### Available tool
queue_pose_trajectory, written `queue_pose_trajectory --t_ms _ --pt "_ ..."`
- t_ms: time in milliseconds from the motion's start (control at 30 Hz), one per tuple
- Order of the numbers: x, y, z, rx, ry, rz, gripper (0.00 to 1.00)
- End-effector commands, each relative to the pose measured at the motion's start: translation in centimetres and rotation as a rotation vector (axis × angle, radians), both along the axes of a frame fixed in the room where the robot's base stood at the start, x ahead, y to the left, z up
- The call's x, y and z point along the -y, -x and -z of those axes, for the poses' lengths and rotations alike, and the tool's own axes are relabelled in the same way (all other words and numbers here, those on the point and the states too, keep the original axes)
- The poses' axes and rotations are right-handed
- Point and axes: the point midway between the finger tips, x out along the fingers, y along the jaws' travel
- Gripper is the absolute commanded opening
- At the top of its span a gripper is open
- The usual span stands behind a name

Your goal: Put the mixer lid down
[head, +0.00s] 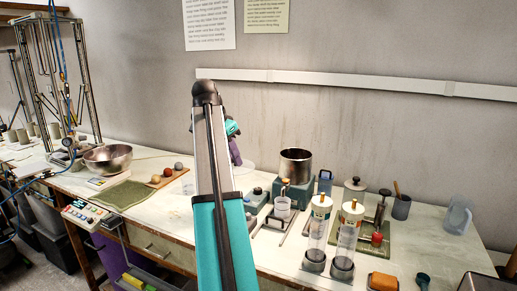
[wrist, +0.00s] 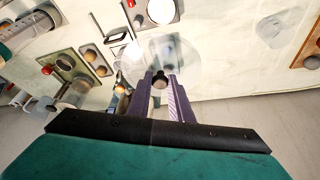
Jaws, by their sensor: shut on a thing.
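My gripper (wrist: 159,79) is shut on the dark knob of a clear round lid (wrist: 187,60), the mixer lid. In the wrist view the lid is a see-through disc beyond the purple fingers, with pale worktop showing through it. In the head view my gripper (head: 235,153) is partly hidden behind my arm, and only a faint edge of the lid (head: 247,166) shows. A metal pot (head: 296,168) stands open on a teal base, right of my gripper. I cannot tell the lid's height above the table.
The worktop (head: 160,210) has free room left of my arm, beside a green mat (head: 124,195) and a steel bowl (head: 108,159). The wall is behind.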

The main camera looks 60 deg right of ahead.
Motion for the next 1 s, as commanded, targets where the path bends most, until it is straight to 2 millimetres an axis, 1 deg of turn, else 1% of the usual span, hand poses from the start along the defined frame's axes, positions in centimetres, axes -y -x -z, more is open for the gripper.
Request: queue_pose_trajectory --t_ms 33,167,200,367,500,667,767,800,867,1000 --pt "-1.5 -1.5 0.9 -0.001 0.000 -0.059 0.00" --pt "-4.6 -5.3 2.6 0.000 0.000 -0.205 0.00" --pt "-5.6 -6.3 3.1 -0.001 0.000 -0.251 0.00" --pt "-9.9 -10.5 5.0 0.000 0.000 -0.429 0.00" --pt "-14.0 -13.8 6.8 0.000 0.000 -0.586 0.00" --pt "-19.1 -17.1 8.7 0.000 -0.001 -0.765 0.00" --pt "-22.4 -19.0 9.8 -0.001 0.000 -0.876 0.00" --pt "-23.8 -19.6 10.3 0.001 -0.001 -0.921 0.00" --pt "-25.8 -20.6 10.9 0.000 0.000 -0.987 0.00" --pt "-30.8 -22.5 12.5 -0.001 0.000 -1.141 0.00"
